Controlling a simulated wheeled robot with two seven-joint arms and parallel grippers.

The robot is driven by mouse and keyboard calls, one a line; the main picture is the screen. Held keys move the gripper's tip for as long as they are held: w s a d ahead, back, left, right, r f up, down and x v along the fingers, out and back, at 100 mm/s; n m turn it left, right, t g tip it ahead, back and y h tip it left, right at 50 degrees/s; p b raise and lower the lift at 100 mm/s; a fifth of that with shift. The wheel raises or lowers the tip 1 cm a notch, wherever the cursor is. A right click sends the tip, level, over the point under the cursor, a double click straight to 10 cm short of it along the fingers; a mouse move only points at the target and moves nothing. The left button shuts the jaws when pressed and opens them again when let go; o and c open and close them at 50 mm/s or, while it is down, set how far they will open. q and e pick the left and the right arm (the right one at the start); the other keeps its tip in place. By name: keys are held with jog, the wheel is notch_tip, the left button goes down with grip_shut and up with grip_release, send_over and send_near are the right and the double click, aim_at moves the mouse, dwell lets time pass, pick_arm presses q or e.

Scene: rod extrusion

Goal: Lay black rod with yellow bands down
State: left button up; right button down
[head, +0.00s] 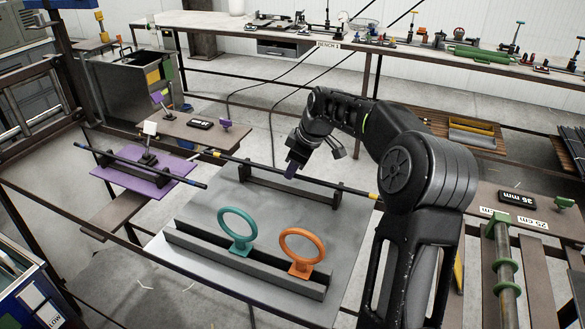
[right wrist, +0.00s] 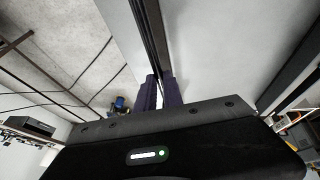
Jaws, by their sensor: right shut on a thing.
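The black rod with yellow bands (head: 240,161) runs left to right above the dark two-post holder (head: 300,189) on the grey table. One yellow band shows near its left end, and yellow shows near its right end beside my arm. My right gripper (head: 291,169) is shut on the rod near its middle. In the right wrist view the rod (right wrist: 153,35) passes between the dark purple fingers (right wrist: 160,92). I cannot tell whether the rod touches the holder's posts. My left gripper is not in view.
Another black rod with blue bands (head: 110,158) lies across a purple plate (head: 160,190) at left. A teal ring (head: 237,243) and an orange ring (head: 302,270) stand on a long rail (head: 225,268) at the grey table's front. A cluttered bench (head: 350,50) runs along the back.

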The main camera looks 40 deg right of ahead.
dwell(0.5)
jog(key=c, duration=1.4)
grip_release()
jog(key=shift+s+r, duration=0.1)
jog(key=b+v, duration=0.1)
jog(key=v, duration=0.6)
jog(key=shift+r, duration=0.3)
